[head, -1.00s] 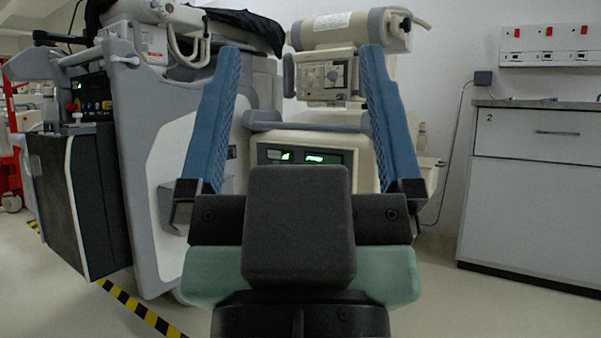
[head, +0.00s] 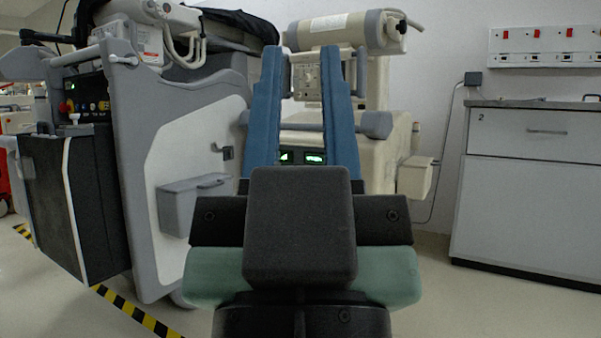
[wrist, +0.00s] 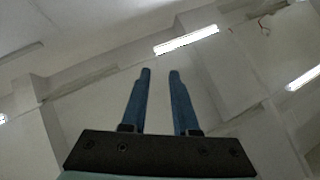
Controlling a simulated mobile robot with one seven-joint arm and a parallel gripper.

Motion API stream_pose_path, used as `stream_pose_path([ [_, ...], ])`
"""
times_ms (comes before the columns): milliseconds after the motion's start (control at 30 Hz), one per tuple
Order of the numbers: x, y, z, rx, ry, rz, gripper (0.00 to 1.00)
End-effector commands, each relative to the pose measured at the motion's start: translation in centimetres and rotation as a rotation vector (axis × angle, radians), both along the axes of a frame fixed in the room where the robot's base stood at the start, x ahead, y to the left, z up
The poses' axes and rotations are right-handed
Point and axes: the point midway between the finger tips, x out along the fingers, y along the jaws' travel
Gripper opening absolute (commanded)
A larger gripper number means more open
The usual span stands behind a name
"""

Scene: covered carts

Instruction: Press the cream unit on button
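The cream unit (head: 380,150) stands ahead in the head view, with a grey handle bar, a control panel (head: 307,79) near its top and lit green displays (head: 302,157) lower down. I cannot make out its on button; my fingers cover part of its front. My gripper (head: 301,50) points toward the unit, its two long blue fingers partly closed with a clear gap and nothing between them. In the wrist view my gripper (wrist: 160,70) shows the same gap against the ceiling. I cannot tell the distance from fingertips to unit.
A large grey cart (head: 200,140) with a black side box (head: 65,200) stands close on the left. A white cabinet (head: 535,190) is at the right, below wall sockets (head: 545,45). Black-yellow tape (head: 130,308) marks the floor at left. Floor between unit and cabinet looks clear.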

Motion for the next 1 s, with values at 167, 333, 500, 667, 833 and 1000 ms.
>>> stream_pose_path([
  [167, -0.01, 0.01, -0.02, 0.000, 0.000, 0.000, 0.00],
  [333, 0.00, 0.01, -0.01, 0.000, 0.000, 0.000, 0.00],
  [500, 0.00, 0.01, -0.01, 0.000, 0.000, 0.000, 0.00],
  [667, -0.01, 0.01, -0.01, 0.000, 0.000, 0.000, 0.00],
  [833, -0.01, 0.01, -0.01, 0.000, 0.000, 0.000, 0.00],
  [1000, -0.01, 0.01, -0.01, 0.000, 0.000, 0.000, 0.00],
])
